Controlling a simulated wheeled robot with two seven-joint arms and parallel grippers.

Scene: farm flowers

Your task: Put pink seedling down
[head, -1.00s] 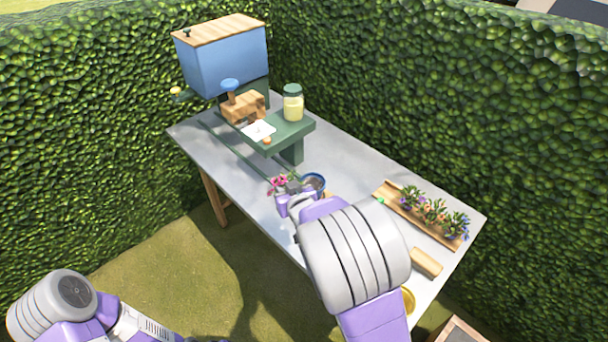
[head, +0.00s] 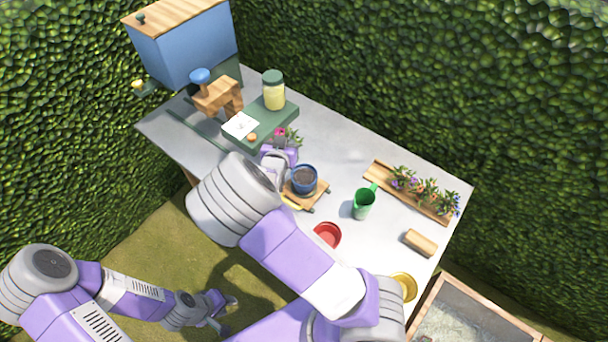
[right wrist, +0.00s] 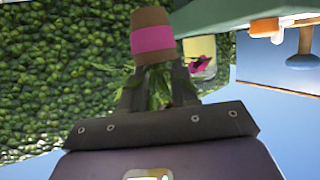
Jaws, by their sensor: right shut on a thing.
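The pink seedling (head: 293,137) shows green leaves and a bit of pink in the head view, near the green bench's front edge. In the right wrist view its root plug (right wrist: 152,38) is brown with a pink band, and its leaves lie between the fingers. My right gripper (head: 277,150) is shut on the seedling, partly hidden by my wrist in the head view; its fingers also show in the right wrist view (right wrist: 157,90). My left gripper (head: 228,314) hangs open and empty at lower left, away from the table.
A blue pot of soil (head: 305,177) stands on a small wooden board (head: 318,199), right of my right gripper. The green bench (head: 282,119) holds a jar (head: 273,90).

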